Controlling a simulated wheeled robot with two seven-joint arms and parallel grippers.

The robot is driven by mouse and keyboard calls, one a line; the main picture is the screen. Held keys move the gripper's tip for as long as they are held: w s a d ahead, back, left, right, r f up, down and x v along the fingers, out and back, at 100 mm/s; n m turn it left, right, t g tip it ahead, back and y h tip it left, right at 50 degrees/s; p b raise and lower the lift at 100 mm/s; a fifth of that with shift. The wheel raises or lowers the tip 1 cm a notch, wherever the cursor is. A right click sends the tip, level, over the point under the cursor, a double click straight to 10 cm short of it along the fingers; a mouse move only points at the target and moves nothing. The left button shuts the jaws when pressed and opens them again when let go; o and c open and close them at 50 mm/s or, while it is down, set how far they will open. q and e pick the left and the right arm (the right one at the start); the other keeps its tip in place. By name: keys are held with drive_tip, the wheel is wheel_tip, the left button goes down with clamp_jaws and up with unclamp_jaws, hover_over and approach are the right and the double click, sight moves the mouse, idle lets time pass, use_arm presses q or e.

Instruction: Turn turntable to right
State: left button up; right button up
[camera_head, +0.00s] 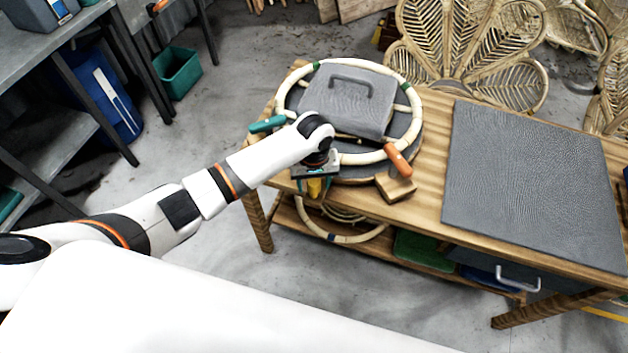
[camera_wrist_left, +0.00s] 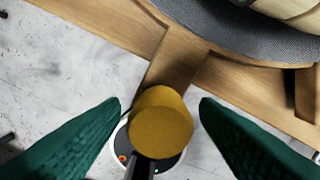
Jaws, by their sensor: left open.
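The round turntable (camera_head: 411,149) has a grey top and sits on the left end of the wooden table. A pale rattan ring (camera_head: 351,158) lies on it around a grey block (camera_head: 352,98) with a handle on top. My left gripper (camera_head: 314,184) is at the turntable's near left edge, pointing down. In the left wrist view its green fingers (camera_wrist_left: 155,125) are apart, on either side of a yellow cylinder (camera_wrist_left: 160,128). The cylinder appears over the end of a wooden bar; I cannot tell whether the fingers touch it. My right gripper is not in view.
A green handle (camera_head: 267,124) and an orange handle (camera_head: 398,160) sit at the ring. A wooden block (camera_head: 396,187) juts out at the front. A grey mat (camera_head: 530,175) covers the table's right part. Rattan chair backs (camera_head: 470,45) stand behind.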

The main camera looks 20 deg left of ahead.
use_arm(q)
drive_tip(key=shift+f, duration=0.1)
clamp_jaws()
idle(0.3)
drive_tip(key=shift+d, duration=0.1)
